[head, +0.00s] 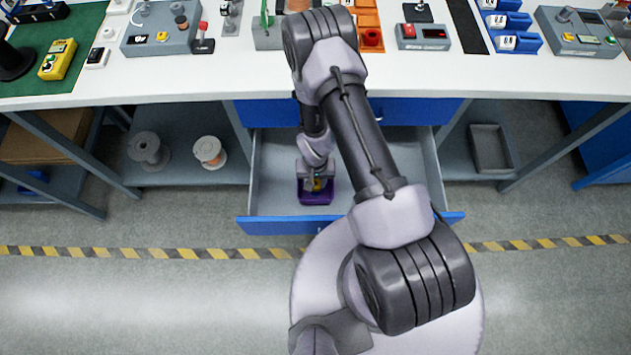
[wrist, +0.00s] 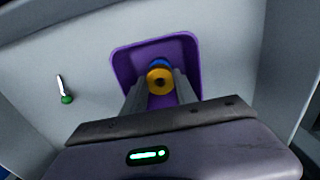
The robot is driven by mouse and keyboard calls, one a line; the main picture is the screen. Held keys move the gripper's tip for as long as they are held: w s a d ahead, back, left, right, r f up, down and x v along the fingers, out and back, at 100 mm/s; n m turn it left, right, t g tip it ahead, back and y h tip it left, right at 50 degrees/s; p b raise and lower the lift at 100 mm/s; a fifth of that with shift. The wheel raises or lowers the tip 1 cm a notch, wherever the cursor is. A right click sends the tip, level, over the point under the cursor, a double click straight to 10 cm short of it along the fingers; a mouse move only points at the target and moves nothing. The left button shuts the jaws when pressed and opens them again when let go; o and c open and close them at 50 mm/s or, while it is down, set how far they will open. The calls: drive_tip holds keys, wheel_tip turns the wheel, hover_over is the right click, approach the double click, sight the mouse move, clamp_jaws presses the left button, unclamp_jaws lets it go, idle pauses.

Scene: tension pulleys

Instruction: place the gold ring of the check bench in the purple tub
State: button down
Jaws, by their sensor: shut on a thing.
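The purple tub (head: 316,198) sits in an open blue-fronted drawer under the bench; it also shows in the wrist view (wrist: 188,52). The gold ring (wrist: 160,81) is between my gripper's two fingers (wrist: 161,88) in the wrist view, over the tub, with a blue part (wrist: 158,63) right behind it. My gripper is shut on the gold ring. In the head view my gripper (head: 318,184) points down into the drawer at the tub. I cannot tell whether the ring touches the tub floor.
The open drawer (head: 270,190) has free grey floor around the tub. A small green-and-white item (wrist: 66,98) lies on that floor to the left. The white bench top (head: 200,88) overhangs behind, with pulley fixtures on it. Spools (head: 149,150) stand on a shelf at left.

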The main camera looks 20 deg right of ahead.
drive_tip(key=shift+f+b, duration=0.65)
drive_tip(key=c, duration=1)
unclamp_jaws()
drive_tip(key=shift+r, duration=0.1)
drive_tip(key=shift+o, duration=0.2)
